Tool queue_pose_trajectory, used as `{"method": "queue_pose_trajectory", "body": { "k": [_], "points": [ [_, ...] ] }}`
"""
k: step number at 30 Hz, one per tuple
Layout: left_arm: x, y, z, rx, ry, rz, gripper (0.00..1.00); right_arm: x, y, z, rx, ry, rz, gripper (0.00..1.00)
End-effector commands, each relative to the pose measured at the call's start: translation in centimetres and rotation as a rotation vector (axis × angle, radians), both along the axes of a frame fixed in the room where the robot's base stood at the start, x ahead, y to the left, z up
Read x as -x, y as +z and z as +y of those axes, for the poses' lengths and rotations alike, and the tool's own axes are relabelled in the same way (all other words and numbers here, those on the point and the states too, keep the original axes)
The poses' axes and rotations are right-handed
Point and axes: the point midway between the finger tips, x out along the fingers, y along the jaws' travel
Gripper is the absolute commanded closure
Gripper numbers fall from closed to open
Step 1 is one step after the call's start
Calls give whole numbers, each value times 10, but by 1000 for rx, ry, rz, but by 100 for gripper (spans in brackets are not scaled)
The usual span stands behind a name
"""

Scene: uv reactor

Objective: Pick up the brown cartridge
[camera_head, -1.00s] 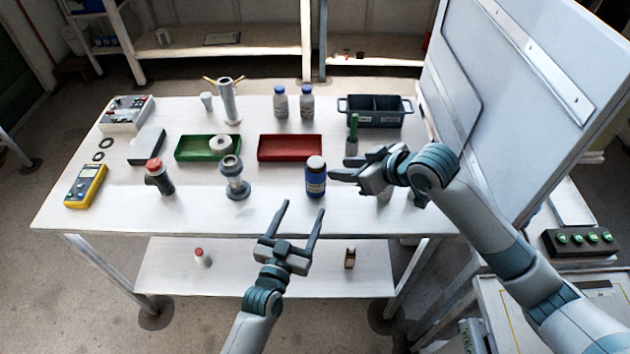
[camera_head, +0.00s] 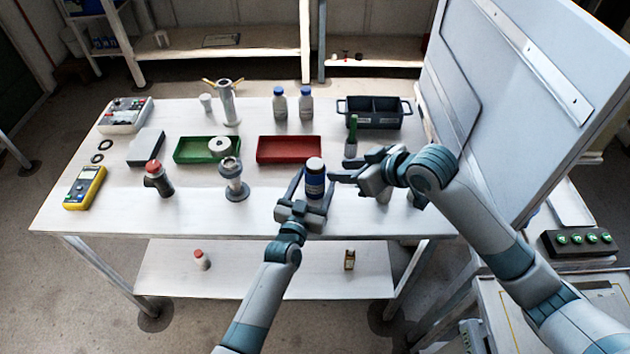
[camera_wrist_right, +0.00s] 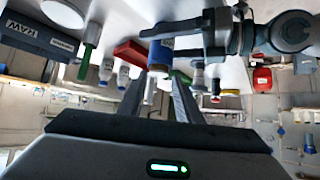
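No plainly brown cartridge shows on the tabletop. In the right wrist view, the blue cylinder (camera_wrist_right: 160,52) shows a brownish end. My left gripper (camera_head: 311,176) has its fingers apart, one on each side of this cylinder; whether they touch it is unclear. A small brown bottle (camera_head: 349,261) stands on the lower shelf. My right gripper (camera_wrist_right: 158,90) is open and empty, just right of the blue cylinder in the head view.
The table (camera_head: 250,215) also holds a red tray (camera_head: 289,150), a green tray (camera_head: 190,150), a grey flanged fitting (camera_head: 233,180), a red-capped dark fitting (camera_head: 157,177) and a dark divided bin (camera_head: 374,113). A large pale panel (camera_head: 530,90) rises at right.

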Motion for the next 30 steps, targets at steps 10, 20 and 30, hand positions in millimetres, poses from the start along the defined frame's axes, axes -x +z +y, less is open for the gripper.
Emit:
{"method": "queue_pose_trajectory", "body": {
  "k": [10,20,30],
  "points": [
    [0,0,0,0,0,0,64,0,0,0,0,0,0,69],
    [0,0,0,0,0,0,83,-2,-1,3,9,8,7,44],
    [0,0,0,0,0,0,83,-22,-7,31,117,104,84,44]
  ]
}}
